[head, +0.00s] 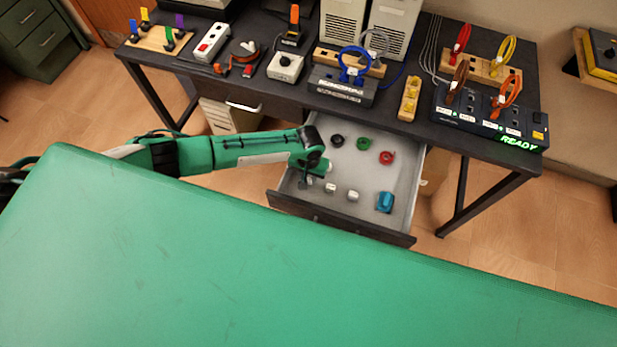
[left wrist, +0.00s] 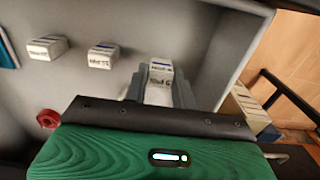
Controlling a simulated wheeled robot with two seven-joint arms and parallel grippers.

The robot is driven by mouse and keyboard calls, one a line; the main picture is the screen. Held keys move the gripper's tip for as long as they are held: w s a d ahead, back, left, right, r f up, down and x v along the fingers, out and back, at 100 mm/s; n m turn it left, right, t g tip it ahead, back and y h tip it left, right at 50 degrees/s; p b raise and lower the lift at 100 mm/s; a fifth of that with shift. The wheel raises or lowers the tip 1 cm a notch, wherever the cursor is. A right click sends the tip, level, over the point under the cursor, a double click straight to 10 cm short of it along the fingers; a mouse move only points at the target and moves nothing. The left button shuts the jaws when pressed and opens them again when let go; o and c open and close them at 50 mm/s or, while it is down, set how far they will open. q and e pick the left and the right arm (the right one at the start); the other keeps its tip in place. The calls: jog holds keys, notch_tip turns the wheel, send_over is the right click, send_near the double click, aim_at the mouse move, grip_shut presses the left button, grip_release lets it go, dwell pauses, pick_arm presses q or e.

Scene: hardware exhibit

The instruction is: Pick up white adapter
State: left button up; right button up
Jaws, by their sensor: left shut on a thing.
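My left gripper (head: 308,179) reaches down into the open drawer at its left side. In the left wrist view its fingers (left wrist: 158,88) are shut on a white adapter (left wrist: 161,72) with a dark-lettered label. I cannot tell whether that adapter still touches the drawer floor. Two more white adapters lie to its left in the left wrist view, a near one (left wrist: 102,55) and a far one (left wrist: 47,47). They also show in the head view, one (head: 330,187) close to the gripper and one (head: 352,195) further right. My right gripper is not in view.
The open grey drawer (head: 405,178) also holds a black coil (head: 336,141), a green coil (head: 363,143), a red coil (head: 386,157) and a blue item (head: 385,201). The dark desk (head: 405,128) above is crowded with devices. A large green surface fills the foreground.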

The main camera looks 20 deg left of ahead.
aim_at(308, 176)
pick_arm(q)
notch_tip(308, 176, up, 18)
jog(key=b, duration=0.2)
jog(key=shift+f, duration=0.15)
dwell(0.7)
